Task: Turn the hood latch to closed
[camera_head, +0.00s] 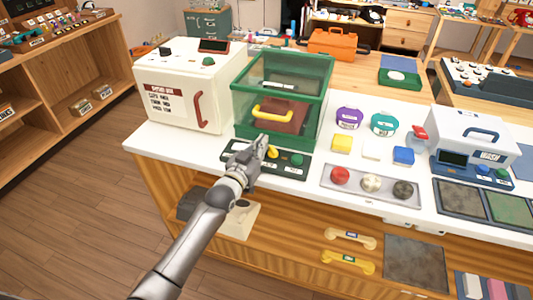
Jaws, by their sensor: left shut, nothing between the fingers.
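The green-framed hood (312,62) with clear panes stands on the white counter. A yellow handle (272,113) is on its front, and a dark red-brown object shows behind the pane. At its base is a dark panel (293,169) with a yellow latch-like knob (272,153) and a green knob (297,159). My left gripper (263,145) is shut and empty, with its tips close beside the yellow knob at the panel's left part. I cannot tell whether they touch. My right gripper is not in view.
A white box with a red handle (198,110) stands left of the hood. To the right are purple and teal jars, colored blocks, a tray (328,190) with three round knobs, and a white wash machine (472,138). The counter's front edge runs below my gripper.

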